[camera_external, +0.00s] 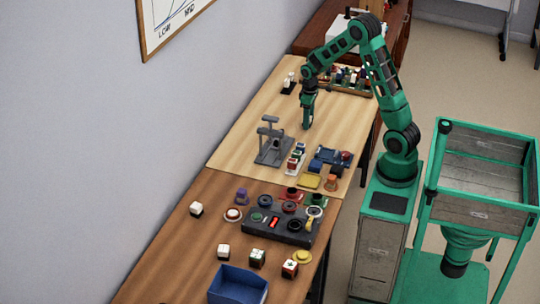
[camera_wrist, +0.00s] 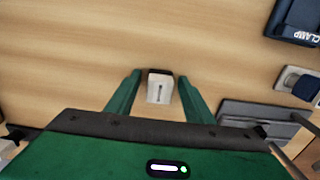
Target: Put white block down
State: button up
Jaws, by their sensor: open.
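A white block (camera_wrist: 160,92) with a dark far edge is on the light wooden table in the wrist view. It lies between the two fingers of my gripper (camera_wrist: 159,75), with a visible gap on each side. The fingers are open and do not grip it. In the external view my gripper (camera_external: 308,122) points down at the light table (camera_external: 238,130), low over its surface. The white block there is hidden or too small to make out at the fingers.
A grey stand (camera_external: 270,152) is close to my gripper; its grey base (camera_wrist: 250,112) shows in the wrist view. A dark part marked CLAMP (camera_wrist: 298,18) lies at upper right. Small blocks and a blue bin (camera_external: 238,284) are on the nearer brown table.

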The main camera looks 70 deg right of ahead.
notch_tip(320, 180, up, 11)
jog(key=s+a+r+m, duration=0.1)
jog(key=s+a+m, duration=0.1)
jog(key=s, duration=0.7)
jog(key=s+a+r+m, duration=0.2)
jog(key=s+a, duration=0.2)
jog(key=s, duration=0.6)
jog(key=s+a+r+m, duration=0.1)
jog(key=s+a+m, duration=0.1)
jog(key=s, duration=0.7)
jog(key=shift+s+a+r, duration=0.25)
jog(key=shift+a+r, duration=0.15)
jog(key=shift+a, duration=0.25)
jog(key=shift+o, duration=0.6)
